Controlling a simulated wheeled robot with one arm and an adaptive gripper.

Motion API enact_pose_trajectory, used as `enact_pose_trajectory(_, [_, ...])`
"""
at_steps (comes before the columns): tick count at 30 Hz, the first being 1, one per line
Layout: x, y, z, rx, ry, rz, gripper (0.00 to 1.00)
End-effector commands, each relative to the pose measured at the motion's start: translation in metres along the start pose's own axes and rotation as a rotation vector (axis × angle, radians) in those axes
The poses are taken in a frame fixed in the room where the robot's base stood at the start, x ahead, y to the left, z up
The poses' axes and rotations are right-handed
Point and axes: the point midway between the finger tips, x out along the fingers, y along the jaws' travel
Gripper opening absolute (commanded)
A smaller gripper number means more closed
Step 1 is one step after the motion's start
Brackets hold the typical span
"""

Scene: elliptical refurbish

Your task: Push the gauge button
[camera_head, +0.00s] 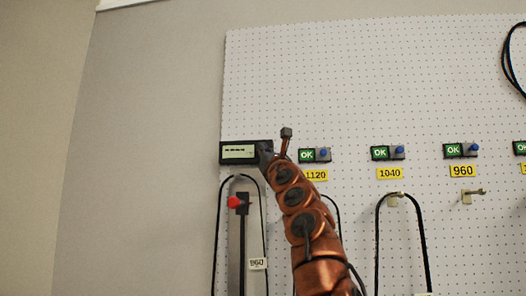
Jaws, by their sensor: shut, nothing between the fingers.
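The gauge (228,147) is a black box with a pale lit display, mounted at the left of the white pegboard. Its display shows a row of dark marks too small to read. A red round knob or button (234,202) sits on a dark upright bar below the gauge. I cannot tell whether this is the gauge button; no other button on the gauge is visible. Contact cannot be told.
Black cable loops (378,225) hang on the pegboard (330,80). Green OK indicators (307,155) with blue buttons (323,153) run to the right above yellow number labels (390,173). A bare hook (467,196) projects under the 960 label. Plain wall is at left.

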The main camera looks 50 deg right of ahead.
Motion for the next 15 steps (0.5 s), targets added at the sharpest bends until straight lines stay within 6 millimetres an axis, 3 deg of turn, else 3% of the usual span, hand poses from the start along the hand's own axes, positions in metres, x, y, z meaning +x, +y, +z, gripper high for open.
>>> enact_pose_trajectory(15, [-0.0024, 0.0010, -0.0002, 0.000, 0.000, -0.001, 0.00])
